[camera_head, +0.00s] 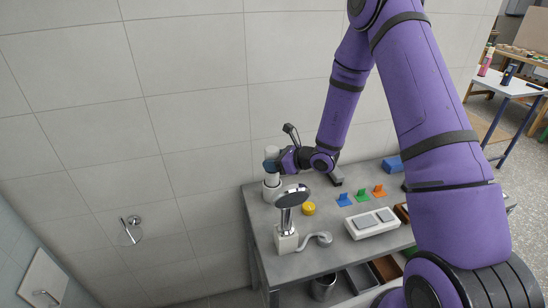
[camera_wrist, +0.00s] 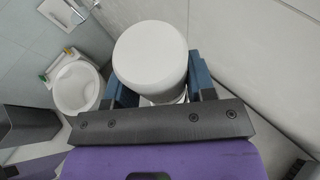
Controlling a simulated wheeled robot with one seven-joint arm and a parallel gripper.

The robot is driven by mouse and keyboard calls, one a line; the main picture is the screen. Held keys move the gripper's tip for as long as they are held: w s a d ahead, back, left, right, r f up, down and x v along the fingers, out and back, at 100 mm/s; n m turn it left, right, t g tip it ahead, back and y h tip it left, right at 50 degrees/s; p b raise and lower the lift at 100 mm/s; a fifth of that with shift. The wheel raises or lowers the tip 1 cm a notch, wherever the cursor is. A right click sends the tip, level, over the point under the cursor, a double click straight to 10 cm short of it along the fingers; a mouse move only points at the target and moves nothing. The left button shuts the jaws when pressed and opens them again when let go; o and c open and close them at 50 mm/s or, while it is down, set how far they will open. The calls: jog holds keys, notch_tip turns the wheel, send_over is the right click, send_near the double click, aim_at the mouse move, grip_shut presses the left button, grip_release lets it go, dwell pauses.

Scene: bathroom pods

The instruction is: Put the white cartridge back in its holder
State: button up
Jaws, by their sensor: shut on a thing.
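The white cartridge (camera_head: 273,153) is upright at the back left of the grey table, close to the wall. My gripper (camera_head: 272,166) is shut on it from the side, with blue fingers on either side of it. In the wrist view the cartridge's round top (camera_wrist: 150,52) stands between the fingers (camera_wrist: 160,82). The white cup-like holder (camera_head: 271,191) stands directly below the cartridge on the table. The cartridge's lower end is at the holder's mouth; I cannot tell how deep it sits. In the wrist view the cartridge hides most of what is beneath.
A shower head on a white stand (camera_head: 287,240) is just in front of the holder. The tiled wall (camera_head: 200,130) is close behind.

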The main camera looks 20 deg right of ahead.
aim_at(272, 149)
jog(key=shift+f, duration=0.6)
dwell(0.4)
jog(key=o, duration=1.5)
jog(key=shift+o, duration=0.2)
jog(key=shift+r, duration=2.95)
